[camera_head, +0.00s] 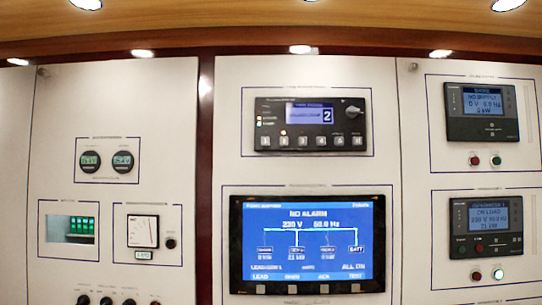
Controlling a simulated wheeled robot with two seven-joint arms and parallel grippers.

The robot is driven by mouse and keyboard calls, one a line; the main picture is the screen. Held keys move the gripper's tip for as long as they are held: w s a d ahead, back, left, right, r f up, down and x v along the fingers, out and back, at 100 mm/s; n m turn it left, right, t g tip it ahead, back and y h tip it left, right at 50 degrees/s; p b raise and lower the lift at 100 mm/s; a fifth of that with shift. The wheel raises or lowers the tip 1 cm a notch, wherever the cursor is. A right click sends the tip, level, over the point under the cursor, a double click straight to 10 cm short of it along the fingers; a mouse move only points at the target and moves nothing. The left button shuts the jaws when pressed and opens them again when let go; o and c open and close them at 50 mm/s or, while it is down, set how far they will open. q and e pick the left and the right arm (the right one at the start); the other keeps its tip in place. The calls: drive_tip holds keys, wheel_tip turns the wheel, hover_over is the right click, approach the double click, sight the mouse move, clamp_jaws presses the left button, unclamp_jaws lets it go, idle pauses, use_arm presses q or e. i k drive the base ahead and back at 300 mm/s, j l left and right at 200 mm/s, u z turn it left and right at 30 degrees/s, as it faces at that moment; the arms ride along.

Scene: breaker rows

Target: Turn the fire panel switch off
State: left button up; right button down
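A small black panel unit (313,125) is set in the upper part of the middle white cabinet. It has a blue display with a figure 2, a row of numbered buttons and a light rotary knob (352,111) at its right. The label above it is too small to read, so I cannot tell for sure that it is the fire panel. The exact position of the knob is not clear. Neither of my grippers is in view.
A large blue screen (308,244) below reads "NO ALARM". Two display units (481,112) with red and green buttons are on the right cabinet. The left cabinet has round gauges (90,161), a meter (143,231) and several black knobs (106,301) at the bottom edge.

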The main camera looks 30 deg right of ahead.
sight(352, 112)
drive_tip(key=z, duration=1.5)
